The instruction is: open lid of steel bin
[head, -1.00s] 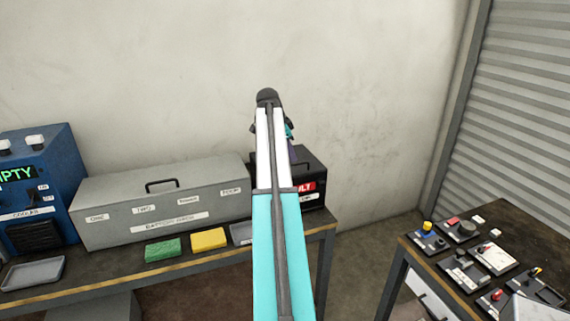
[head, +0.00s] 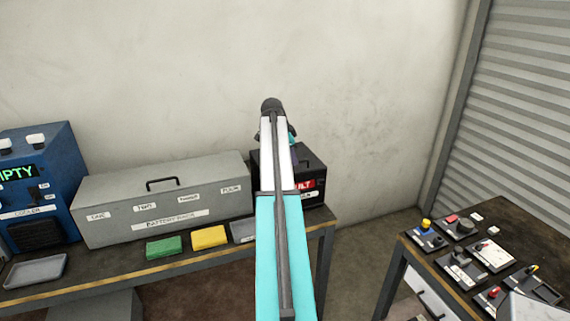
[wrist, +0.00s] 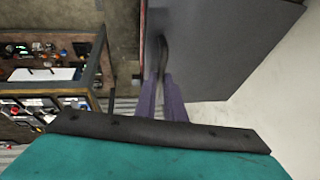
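A black box (head: 316,172) with a red label stands at the right end of the bench in the head view, its lid down. It may be the steel bin; its label is partly hidden by my arm. In the wrist view its dark flat lid (wrist: 215,45) fills the upper right, with a thin dark handle (wrist: 162,50) near the left edge. My gripper (wrist: 163,80) has its purple fingers close together at this handle. Whether they are closed on it is unclear. In the head view, my arm mostly hides the gripper.
A long grey box (head: 160,203) marked as a battery rack stands left of the black box. A green sponge (head: 164,246), a yellow one (head: 209,237) and a grey tray (head: 34,270) lie in front. A side table (head: 420,240) with several devices stands right.

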